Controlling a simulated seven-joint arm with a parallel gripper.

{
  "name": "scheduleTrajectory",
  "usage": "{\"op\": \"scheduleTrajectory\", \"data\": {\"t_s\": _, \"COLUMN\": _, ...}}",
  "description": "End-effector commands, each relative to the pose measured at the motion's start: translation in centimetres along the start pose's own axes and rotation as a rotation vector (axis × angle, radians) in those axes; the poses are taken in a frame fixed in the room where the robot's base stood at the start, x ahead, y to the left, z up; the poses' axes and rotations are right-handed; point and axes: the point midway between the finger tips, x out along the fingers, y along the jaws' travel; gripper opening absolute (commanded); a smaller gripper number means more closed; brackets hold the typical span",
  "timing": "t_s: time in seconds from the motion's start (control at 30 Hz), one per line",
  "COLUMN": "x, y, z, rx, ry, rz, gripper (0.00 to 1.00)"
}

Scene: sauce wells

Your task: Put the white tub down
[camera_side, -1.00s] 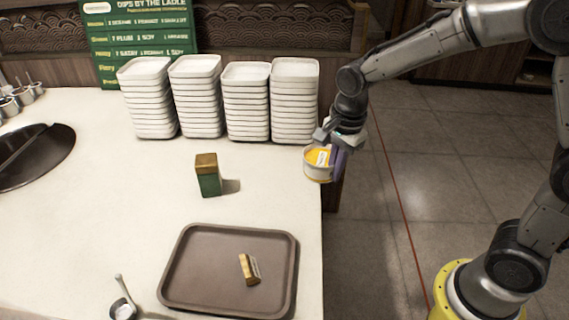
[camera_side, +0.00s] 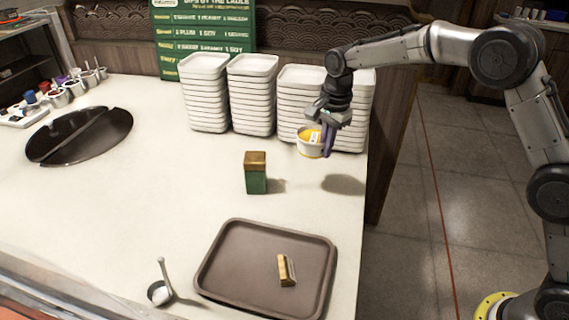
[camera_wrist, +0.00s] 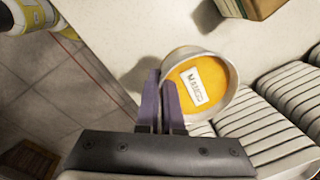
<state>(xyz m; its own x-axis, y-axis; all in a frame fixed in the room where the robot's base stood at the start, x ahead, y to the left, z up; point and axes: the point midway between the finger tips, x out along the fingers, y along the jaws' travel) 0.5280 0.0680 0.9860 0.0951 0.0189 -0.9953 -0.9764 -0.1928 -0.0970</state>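The white tub (camera_side: 311,149) holds a yellow-orange fill with a white label on top. My gripper (camera_side: 327,137) is shut on the right side of its wall and holds it in the air, roughly level, above the counter in front of the right-hand plate stacks. A shadow lies on the counter below and to the right. In the wrist view the tub (camera_wrist: 224,108) sits at the purple fingertips (camera_wrist: 165,95), which are close together at its wall.
Stacks of white square dishes (camera_side: 251,95) stand close behind the tub. A green box with a brown top (camera_side: 256,177) stands to its left. A brown tray (camera_side: 230,275) with a small block (camera_side: 286,270) and a ladle (camera_side: 161,286) are in front. Bare counter (camera_side: 310,205) lies between.

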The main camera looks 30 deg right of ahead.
Motion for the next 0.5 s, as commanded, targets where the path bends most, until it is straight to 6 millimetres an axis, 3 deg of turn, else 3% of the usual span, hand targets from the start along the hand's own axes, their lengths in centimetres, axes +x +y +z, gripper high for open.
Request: {"op": "scheduleTrajectory", "data": {"t_s": 0.5, "x": 4.7, "y": -8.1, "z": -0.6, "rx": 0.0, "ry": 0.0, "rz": -0.001, "gripper": 0.0}}
